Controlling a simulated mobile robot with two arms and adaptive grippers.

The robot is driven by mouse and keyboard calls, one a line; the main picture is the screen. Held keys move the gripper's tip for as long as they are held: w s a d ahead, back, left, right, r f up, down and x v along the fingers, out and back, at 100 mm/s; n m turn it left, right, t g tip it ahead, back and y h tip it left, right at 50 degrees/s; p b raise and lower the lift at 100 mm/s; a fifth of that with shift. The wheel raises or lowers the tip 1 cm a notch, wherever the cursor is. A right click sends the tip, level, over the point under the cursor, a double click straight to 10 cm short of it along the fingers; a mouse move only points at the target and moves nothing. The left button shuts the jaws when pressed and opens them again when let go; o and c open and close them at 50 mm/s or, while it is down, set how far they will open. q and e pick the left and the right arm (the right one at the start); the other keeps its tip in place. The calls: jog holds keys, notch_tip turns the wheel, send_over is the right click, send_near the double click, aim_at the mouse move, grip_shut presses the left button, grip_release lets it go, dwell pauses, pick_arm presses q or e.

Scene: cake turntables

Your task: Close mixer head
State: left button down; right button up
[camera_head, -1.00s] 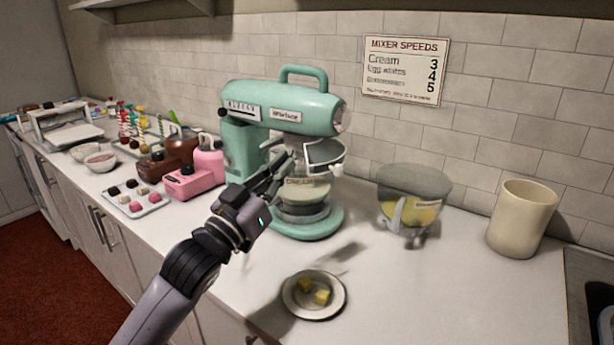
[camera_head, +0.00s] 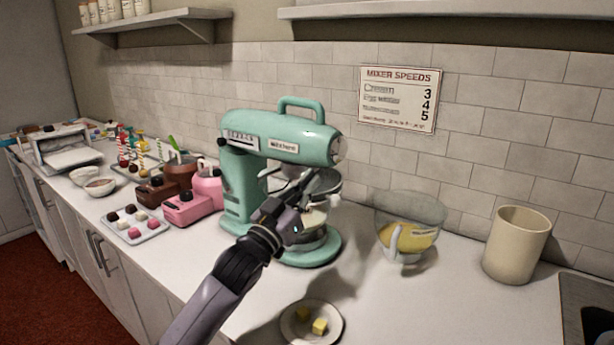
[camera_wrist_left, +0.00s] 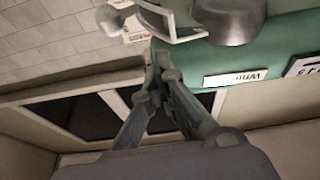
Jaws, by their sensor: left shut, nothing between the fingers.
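The teal stand mixer (camera_head: 238,185) stands on the white counter against the tiled wall. Its head (camera_head: 290,130) looks about level over the base, with a handle on top. A bowl (camera_head: 313,217) sits under the head, partly hidden by my arm. My left gripper (camera_head: 303,185) is in front of the mixer, below the head, with its fingers pointing up at the metal parts under it. In the left wrist view the fingertips (camera_wrist_left: 158,58) are together and empty, and the teal mixer (camera_wrist_left: 255,45) fills the right side. Contact with the mixer cannot be told. My right gripper is not in view.
A glass bowl with yellow content (camera_head: 408,228) and a cream canister (camera_head: 516,244) stand right of the mixer. A plate with yellow cubes (camera_head: 311,324) lies near the front. A pink appliance (camera_head: 188,207) and a sweets tray (camera_head: 135,228) are left. A shelf (camera_head: 450,11) hangs above.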

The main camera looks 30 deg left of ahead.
pick_arm(q)
jog(key=shift+f, duration=0.15)
notch_tip(320, 180, down, 2)
jog(key=shift+f+m+b, duration=0.1)
jog(key=shift+m+b, duration=0.35)
jog(key=shift+m, duration=0.15)
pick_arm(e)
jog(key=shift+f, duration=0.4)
pick_arm(q)
notch_tip(320, 180, up, 5)
jog(key=p, duration=0.5)
jog(key=b+v, duration=0.3)
jog(key=v, duration=0.7)
jog(key=shift+f, duration=0.25)
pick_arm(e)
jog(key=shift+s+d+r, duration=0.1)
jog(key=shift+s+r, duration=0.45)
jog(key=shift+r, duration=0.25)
